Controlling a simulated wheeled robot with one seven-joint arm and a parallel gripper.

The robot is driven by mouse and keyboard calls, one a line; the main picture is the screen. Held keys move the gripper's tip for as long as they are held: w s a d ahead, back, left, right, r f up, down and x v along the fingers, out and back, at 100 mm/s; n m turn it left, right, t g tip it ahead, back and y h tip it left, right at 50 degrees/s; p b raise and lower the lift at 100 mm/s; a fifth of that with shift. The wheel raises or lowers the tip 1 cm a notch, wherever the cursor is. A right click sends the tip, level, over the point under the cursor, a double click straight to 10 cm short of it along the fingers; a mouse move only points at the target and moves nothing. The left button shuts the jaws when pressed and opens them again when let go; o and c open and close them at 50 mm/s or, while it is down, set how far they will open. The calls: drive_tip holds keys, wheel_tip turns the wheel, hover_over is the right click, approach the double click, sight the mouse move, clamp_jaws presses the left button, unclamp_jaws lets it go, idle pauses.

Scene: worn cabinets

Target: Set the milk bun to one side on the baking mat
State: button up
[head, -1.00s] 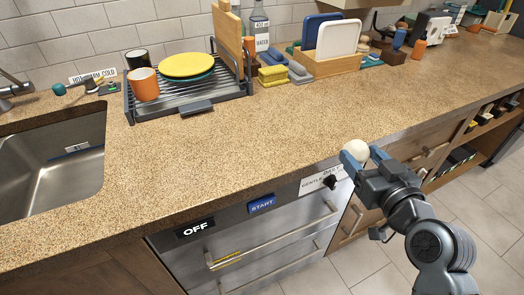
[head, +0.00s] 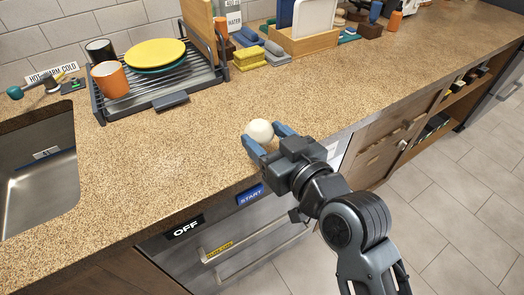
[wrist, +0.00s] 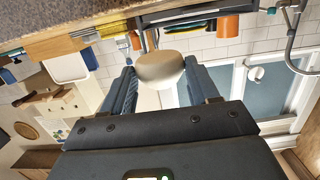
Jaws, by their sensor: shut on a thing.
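The milk bun (head: 259,131), a pale round ball, is held between the blue fingertips of my gripper (head: 266,141). In the head view it appears over the counter near its front edge; its height above the surface is hard to tell. The wrist view shows the bun (wrist: 160,68) between the two fingers, with the counter edge tipped across the top of the picture. I see no baking mat in either current view.
The speckled counter (head: 180,165) is bare around the bun. A dish rack (head: 185,97) with plates and cups stands at the back, and folded cloths (head: 262,53) lie right of it. The sink (head: 40,185) is at the left.

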drive_tip(key=shift+s+a+f, duration=0.2)
drive_tip(key=shift+a+f, duration=0.2)
drive_tip(key=shift+a, duration=0.05)
drive_tip(key=shift+f, duration=1.9)
drive_tip(key=shift+f, duration=0.1)
drive_tip(key=o, duration=1)
drive_tip(key=shift+o, duration=0.2)
drive_tip(key=shift+r, duration=0.25)
drive_tip(key=b+v, duration=0.2)
drive_tip(key=v, duration=1)
drive_tip(key=shift+f, duration=0.2)
